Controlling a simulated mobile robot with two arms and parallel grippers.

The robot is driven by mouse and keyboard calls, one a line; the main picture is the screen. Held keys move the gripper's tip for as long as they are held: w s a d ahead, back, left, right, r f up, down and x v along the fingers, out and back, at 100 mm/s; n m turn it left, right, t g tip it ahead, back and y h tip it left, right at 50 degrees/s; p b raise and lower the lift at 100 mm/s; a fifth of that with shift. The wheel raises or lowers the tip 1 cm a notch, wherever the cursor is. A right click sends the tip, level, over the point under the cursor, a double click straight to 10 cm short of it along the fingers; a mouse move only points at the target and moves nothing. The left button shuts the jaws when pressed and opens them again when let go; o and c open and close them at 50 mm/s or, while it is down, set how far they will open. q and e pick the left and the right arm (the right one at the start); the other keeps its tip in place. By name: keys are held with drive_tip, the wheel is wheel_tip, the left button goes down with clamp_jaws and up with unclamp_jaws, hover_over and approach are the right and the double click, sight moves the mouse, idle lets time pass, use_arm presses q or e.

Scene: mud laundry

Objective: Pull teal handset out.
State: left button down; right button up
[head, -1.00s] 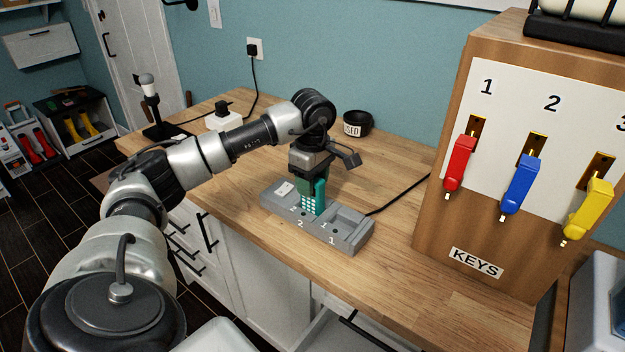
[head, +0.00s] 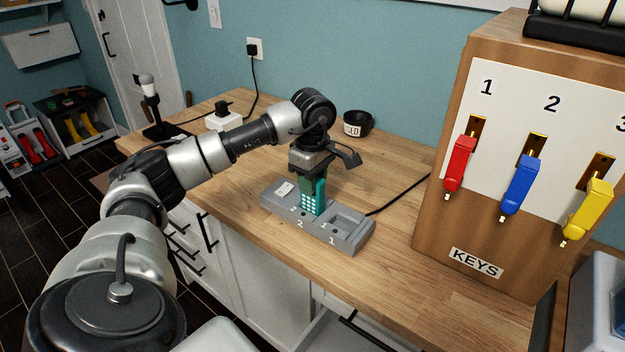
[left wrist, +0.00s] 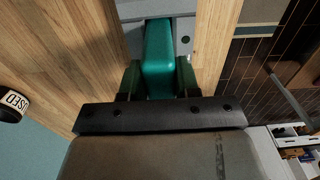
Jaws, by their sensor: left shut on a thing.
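The teal handset (head: 314,197) stands upright in the grey charging dock (head: 351,237), in the slot by the number 2, with its keypad facing me. My left gripper (head: 312,183) comes down from above and is shut on the handset's upper part. In the left wrist view the handset (left wrist: 159,60) sits between the two dark green fingers of my left gripper (left wrist: 158,80). The dock (left wrist: 133,10) shows beyond it. I cannot tell if the handset's base is clear of the slot floor. My right gripper is not in view.
The slot by number 1 at the dock's right is empty. A black cable (head: 400,194) runs right from the dock. A dark bowl labelled USED (head: 357,123) stands behind. A wooden KEYS cabinet (head: 433,218) with red, blue and yellow keys stands at right.

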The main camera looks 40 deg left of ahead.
use_arm(q)
drive_tip(key=shift+r+p, duration=2.95)
drive_tip(key=shift+r, duration=1.05)
